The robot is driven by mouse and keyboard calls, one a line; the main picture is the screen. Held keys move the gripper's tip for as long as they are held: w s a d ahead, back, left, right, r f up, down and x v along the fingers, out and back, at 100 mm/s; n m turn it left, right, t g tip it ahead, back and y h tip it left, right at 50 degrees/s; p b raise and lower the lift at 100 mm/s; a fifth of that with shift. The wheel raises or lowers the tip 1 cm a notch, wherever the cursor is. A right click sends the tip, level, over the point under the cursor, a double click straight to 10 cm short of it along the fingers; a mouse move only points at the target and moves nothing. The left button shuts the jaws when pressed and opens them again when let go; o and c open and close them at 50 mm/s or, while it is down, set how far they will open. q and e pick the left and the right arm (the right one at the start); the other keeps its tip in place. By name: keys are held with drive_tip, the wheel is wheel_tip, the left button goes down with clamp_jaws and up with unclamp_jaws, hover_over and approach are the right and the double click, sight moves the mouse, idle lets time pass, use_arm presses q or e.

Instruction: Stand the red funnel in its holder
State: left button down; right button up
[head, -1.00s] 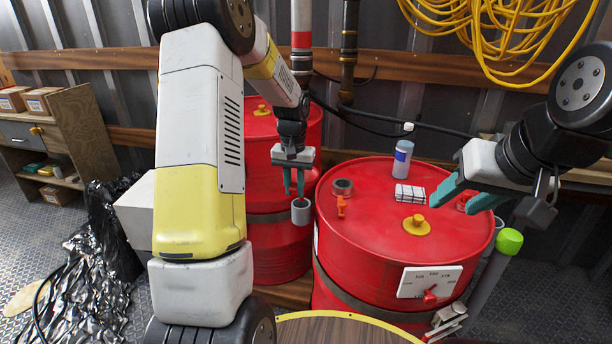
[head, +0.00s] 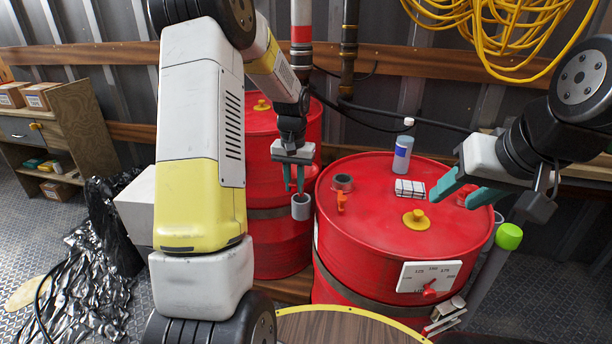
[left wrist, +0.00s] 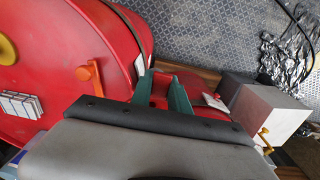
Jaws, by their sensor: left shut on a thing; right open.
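My left gripper (head: 294,186) is shut and points down by the left side of the front red drum (head: 375,215). A red thing (left wrist: 160,88) shows between its fingers in the left wrist view; it seems to be the red funnel, but it blends with the red drum behind and its outline is unclear. A grey open-topped cup (head: 301,208), probably the holder, sits at the drum's left side, just below and slightly right of the left fingertips. I cannot tell whether the funnel touches it. My right gripper (head: 468,190) is open and empty over the drum's right side.
A second red drum (head: 275,165) stands behind. A green-topped post (head: 509,236) stands right.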

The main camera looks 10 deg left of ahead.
use_arm(q)
drive_tip(key=shift+f, duration=3.65)
drive_tip(key=c, duration=1.2)
unclamp_jaws()
drive_tip(key=shift+o, duration=0.2)
drive_tip(key=shift+r, duration=0.1)
wheel_tip(320, 180, up, 7)
drive_tip(key=shift+r, duration=0.3)
